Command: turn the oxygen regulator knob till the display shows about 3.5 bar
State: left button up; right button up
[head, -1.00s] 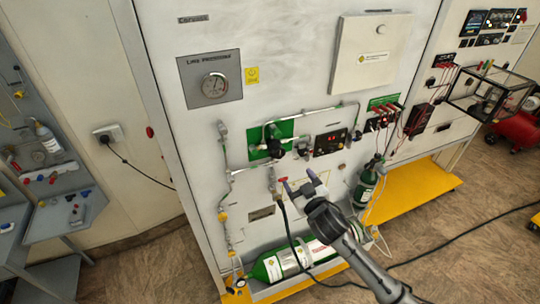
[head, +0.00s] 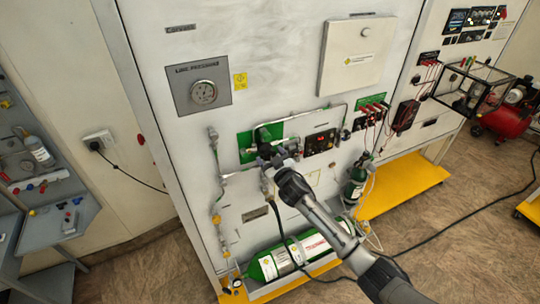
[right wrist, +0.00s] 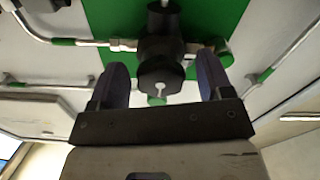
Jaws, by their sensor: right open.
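The black regulator with its round knob (right wrist: 161,72) sits on a green plate (right wrist: 100,18) in the right wrist view. In the head view the regulator (head: 263,135) is partly covered by my right gripper (head: 268,154). My right gripper is open. In the right wrist view its two fingers (right wrist: 163,82) stand either side of the knob, with gaps visible between fingers and knob. The small black display panel (head: 320,142) is right of the regulator; its reading is too small to make out. My left gripper is not in view.
Thin metal pipes (head: 215,160) run around the regulator. A round gauge (head: 204,92) is up to the left. Red-plugged cables (head: 372,108) hang to the right of the display panel.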

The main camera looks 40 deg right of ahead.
jog(key=shift+w+d, duration=0.1)
jog(key=shift+w, duration=0.2)
jog(key=shift+c, duration=0.2)
jog(key=c, duration=0.9)
